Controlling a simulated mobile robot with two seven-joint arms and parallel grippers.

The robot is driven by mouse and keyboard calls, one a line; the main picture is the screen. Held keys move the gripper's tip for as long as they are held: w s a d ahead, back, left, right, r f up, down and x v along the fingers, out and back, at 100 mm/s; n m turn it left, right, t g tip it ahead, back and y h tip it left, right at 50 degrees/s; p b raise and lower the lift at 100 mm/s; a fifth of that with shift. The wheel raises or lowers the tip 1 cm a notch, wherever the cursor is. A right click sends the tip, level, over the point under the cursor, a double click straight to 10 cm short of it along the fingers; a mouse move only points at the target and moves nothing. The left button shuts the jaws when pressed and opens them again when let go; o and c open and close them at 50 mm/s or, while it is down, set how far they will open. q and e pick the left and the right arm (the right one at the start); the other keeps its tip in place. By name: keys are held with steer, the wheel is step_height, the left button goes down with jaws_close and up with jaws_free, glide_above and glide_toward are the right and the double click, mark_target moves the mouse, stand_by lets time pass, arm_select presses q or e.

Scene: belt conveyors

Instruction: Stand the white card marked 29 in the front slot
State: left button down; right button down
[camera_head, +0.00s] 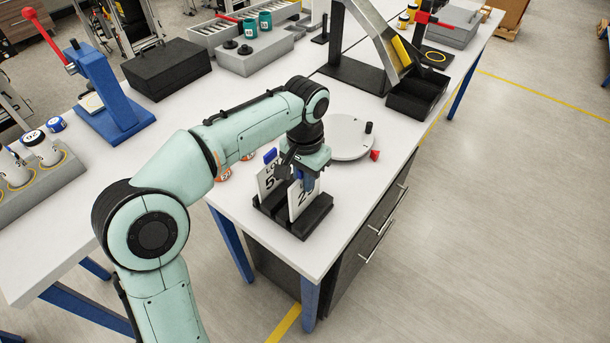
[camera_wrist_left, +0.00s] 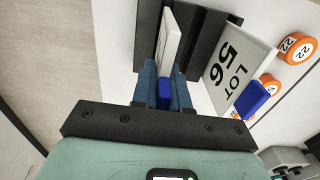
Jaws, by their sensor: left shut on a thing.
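The white card marked 29 (camera_head: 301,202) stands upright at the front part of the black slotted rack (camera_head: 319,222), with its digits partly hidden by my arm. My left gripper (camera_head: 304,180) is above the rack, its fingers shut on the top of this card. In the left wrist view the card (camera_wrist_left: 168,38) shows nearly edge-on, running from between my fingers (camera_wrist_left: 164,92) to the rack (camera_wrist_left: 205,45). I cannot tell whether its lower edge is fully seated. A second white card, LOT 56 (camera_wrist_left: 229,70), with a blue tab, stands tilted behind it. My right gripper is not in view.
A round grey turntable (camera_head: 345,138) with a black knob and a red piece sits behind the rack. Orange discs marked 22 (camera_wrist_left: 299,48) lie beside the LOT 56 card. A blue press (camera_head: 110,105) and a black box (camera_head: 166,67) stand farther left. The table's front edge is close to the rack.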

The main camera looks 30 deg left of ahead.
arm_select(q)
steer(key=shift+f+b, duration=0.4)
steer(key=shift+f, duration=0.55)
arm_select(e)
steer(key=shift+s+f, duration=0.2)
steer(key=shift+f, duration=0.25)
arm_select(q)
steer(key=c, duration=1.1)
jaws_free()
steer(key=shift+o, duration=0.2)
step_height(320, 180, up, 13)
steer(key=p, duration=0.3)
steer(key=shift+r+p, duration=0.2)
steer(key=shift+p, duration=0.2)
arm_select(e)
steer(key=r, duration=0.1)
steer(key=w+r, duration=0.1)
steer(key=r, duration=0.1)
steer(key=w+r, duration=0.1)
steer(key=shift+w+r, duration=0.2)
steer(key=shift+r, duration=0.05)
